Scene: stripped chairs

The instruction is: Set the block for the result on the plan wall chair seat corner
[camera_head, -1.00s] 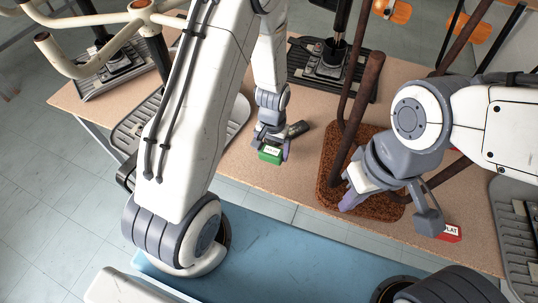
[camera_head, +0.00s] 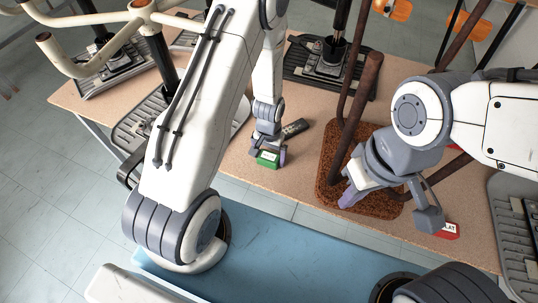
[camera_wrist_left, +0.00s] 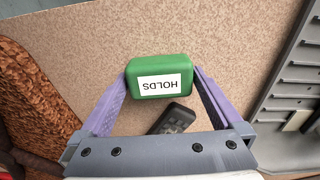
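A green block (camera_head: 267,159) with a white label is at my left gripper (camera_head: 268,152). In the left wrist view the block (camera_wrist_left: 160,77) has the label "HOLDS", upside down, and sits between the two purple fingertips, which appear to touch its sides. I cannot tell if it is clear of the table. A rough rust-brown chair seat (camera_head: 333,180), with dark rods rising from it, lies to the right; its edge (camera_wrist_left: 30,90) shows at left in the wrist view.
A red block (camera_head: 448,231) with a white label lies near the table's front edge, partly behind my right wrist. A dark remote-like object (camera_head: 295,128) lies just behind the green block. Grey ribbed seats (camera_head: 515,235) stand around the tan table (camera_head: 240,165). Bare tabletop separates the green block and brown seat.

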